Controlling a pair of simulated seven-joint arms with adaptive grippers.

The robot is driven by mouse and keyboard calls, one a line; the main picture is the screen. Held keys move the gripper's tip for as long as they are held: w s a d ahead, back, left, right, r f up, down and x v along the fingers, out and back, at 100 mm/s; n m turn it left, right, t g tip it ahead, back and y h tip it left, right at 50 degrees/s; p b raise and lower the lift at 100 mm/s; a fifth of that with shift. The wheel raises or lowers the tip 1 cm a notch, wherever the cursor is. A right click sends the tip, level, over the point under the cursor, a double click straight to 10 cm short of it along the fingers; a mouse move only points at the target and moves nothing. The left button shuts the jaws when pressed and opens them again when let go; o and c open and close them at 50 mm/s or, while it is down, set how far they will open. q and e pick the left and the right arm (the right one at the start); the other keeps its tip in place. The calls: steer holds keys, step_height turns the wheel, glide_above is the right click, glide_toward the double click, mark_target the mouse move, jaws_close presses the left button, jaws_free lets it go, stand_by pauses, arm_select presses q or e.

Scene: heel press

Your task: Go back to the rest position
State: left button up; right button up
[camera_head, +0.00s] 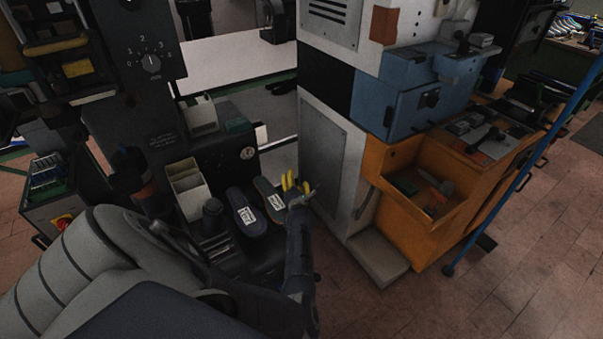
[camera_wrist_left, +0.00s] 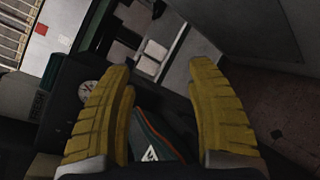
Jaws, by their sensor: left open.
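My left gripper (camera_head: 294,184) has yellow fingers and is beside the right end of the dark machine's shelf in the head view. In the left wrist view its two fingers (camera_wrist_left: 165,110) stand apart with nothing between their tips. Two shoe-sole-like pieces with white labels lie on the shelf: a blue one (camera_head: 246,212) and a grey-brown one with a teal edge (camera_head: 268,198). The gripper is just right of the grey-brown piece. Part of that piece also shows beyond the fingers in the left wrist view (camera_wrist_left: 152,139). My right gripper is not in view.
The dark machine (camera_head: 140,60) with a numbered dial stands at the left. A pale open box (camera_head: 188,190) is on its shelf. A white and grey cabinet (camera_head: 325,160) stands close right of the gripper, with an orange bench (camera_head: 400,205) beyond.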

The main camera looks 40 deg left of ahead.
arm_select(q)
steer(key=shift+w+d, duration=0.2)
steer(key=shift+w, duration=0.05)
steer(key=shift+f, duration=0.1)
stand_by(0.3)
